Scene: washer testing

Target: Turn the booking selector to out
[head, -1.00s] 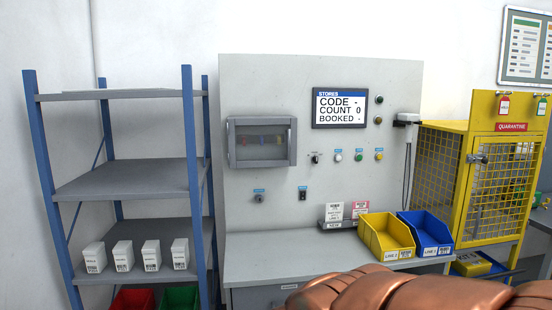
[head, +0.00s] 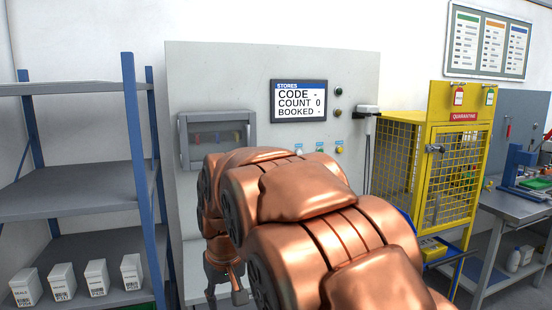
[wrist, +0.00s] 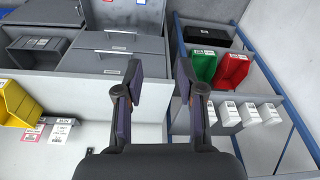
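The grey stores panel (head: 210,70) stands upright behind the bench, with a screen (head: 299,100) reading CODE -, COUNT 0, BOOKED -. The booking selector cannot be made out now; my copper arm covers the panel's middle and lower part. My gripper (wrist: 160,85) is open and empty in the wrist view, its two dark fingers well apart, above the pale bench top and the gap beside the shelf. In the head view, the wrist end hangs low in front of the panel, partly hidden by my arm.
A row of small buttons (head: 320,148) shows just above my arm, next to a clear-fronted box (head: 217,140). The blue-post shelf (head: 143,180) with white boxes stands left. The yellow quarantine cage (head: 457,180) stands right. A yellow bin (wrist: 15,103) lies on the bench.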

